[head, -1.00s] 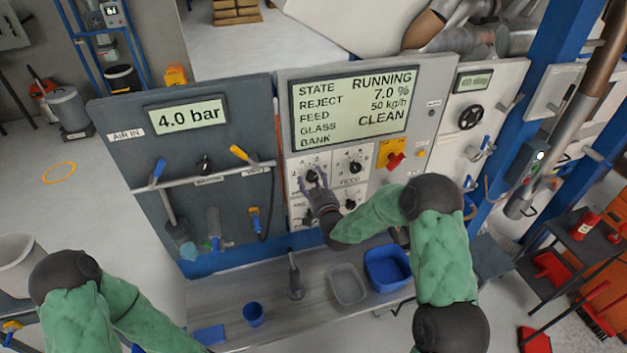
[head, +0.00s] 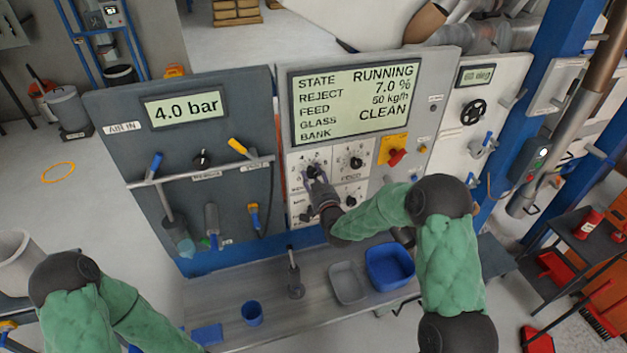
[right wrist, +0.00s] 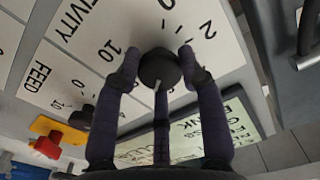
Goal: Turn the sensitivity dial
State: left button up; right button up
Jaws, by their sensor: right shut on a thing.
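The sensitivity dial (right wrist: 160,68) is a round black knob with a pale pointer line, on a white plate with printed numbers and part of the word "SENSITIVITY". In the head view it is the upper left dial on the control panel, mostly covered by my right gripper (head: 313,177). In the right wrist view my right gripper (right wrist: 160,62) has its fingers on both sides of the knob, shut on it. The pointer line points toward the gripper's palm side. My left arm shows at the lower left of the head view, but its gripper is out of frame.
The feed dial (head: 356,163) is just right of the sensitivity dial. A red switch on a yellow plate (head: 393,150) is farther right. The display (head: 354,102) reads RUNNING, 7.0 %, 50 kg/h, CLEAN. A blue bin (head: 390,266) and grey tray (head: 348,283) stand on the bench below.

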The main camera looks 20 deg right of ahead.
jog(key=o, duration=1.2)
jog(key=shift+c, duration=0.2)
jog(key=s, duration=1.2)
jog(key=shift+d, duration=0.2)
jog(key=shift+f, duration=0.15)
